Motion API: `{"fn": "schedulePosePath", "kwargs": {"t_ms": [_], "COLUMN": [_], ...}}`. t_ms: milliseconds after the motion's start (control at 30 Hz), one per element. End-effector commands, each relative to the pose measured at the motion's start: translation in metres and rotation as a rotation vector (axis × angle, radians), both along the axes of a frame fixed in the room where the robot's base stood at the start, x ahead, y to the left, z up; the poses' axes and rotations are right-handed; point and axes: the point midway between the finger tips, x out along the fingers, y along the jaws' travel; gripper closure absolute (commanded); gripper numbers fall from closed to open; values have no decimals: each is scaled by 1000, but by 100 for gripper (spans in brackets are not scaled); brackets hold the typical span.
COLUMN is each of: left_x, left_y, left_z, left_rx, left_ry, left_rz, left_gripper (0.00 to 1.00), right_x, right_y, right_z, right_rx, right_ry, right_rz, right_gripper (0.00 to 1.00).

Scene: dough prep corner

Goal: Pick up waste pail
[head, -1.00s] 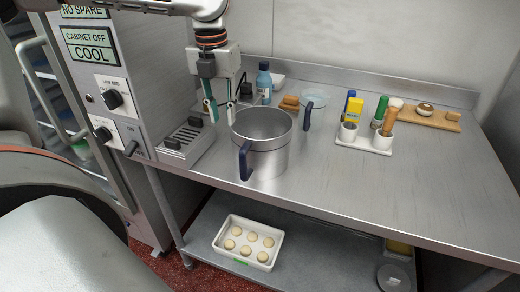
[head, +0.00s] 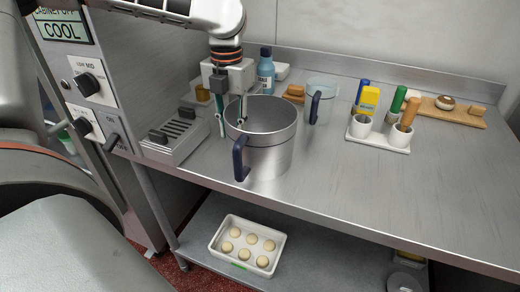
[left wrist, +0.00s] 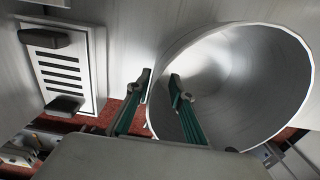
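The waste pail, a steel pot with two dark blue handles (head: 268,155), stands upright on the steel counter near its front edge. It also fills the right of the left wrist view (left wrist: 245,75), where its inside looks empty. My left gripper (head: 231,124) is at the pail's left rim, pointing down, with its green fingers apart. In the left wrist view, the gripper (left wrist: 161,88) has one finger outside the rim and the other over the pail's opening. Whether either finger touches the wall I cannot tell. My right gripper is out of view.
A slotted metal unit (head: 178,137) is close left of the gripper. A blue bottle (head: 265,72) and a clear container (head: 322,90) stand behind the pail. A white caddy (head: 378,135) stands to the right. The counter's right front is clear.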

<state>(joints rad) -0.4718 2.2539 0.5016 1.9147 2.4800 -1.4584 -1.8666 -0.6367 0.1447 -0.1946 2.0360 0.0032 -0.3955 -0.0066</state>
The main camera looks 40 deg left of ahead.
Motion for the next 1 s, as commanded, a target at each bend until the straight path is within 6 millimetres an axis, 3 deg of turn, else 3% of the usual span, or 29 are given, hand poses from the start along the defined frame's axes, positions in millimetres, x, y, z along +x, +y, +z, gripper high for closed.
{"fn": "schedulePosePath", "kwargs": {"t_ms": [33,133,433,500,533,1000], "left_x": [-1,0,0,0,0,1], "left_y": [0,0,0,0,0,0], "left_z": [-11,-20,-22,-22,-22,-17], "left_rx": [0,-1,1,0,1,0], "left_ry": [6,4,0,0,0,-3], "left_rz": [0,0,0,0,0,1], "left_gripper": [78,78,78,96,100,100], "right_x": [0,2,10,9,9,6], "right_y": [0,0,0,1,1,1], "right_z": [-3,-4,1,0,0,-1], "right_rx": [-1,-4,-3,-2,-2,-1], "right_ry": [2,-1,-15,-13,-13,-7], "right_rz": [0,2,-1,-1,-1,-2], "right_gripper": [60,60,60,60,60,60]}}
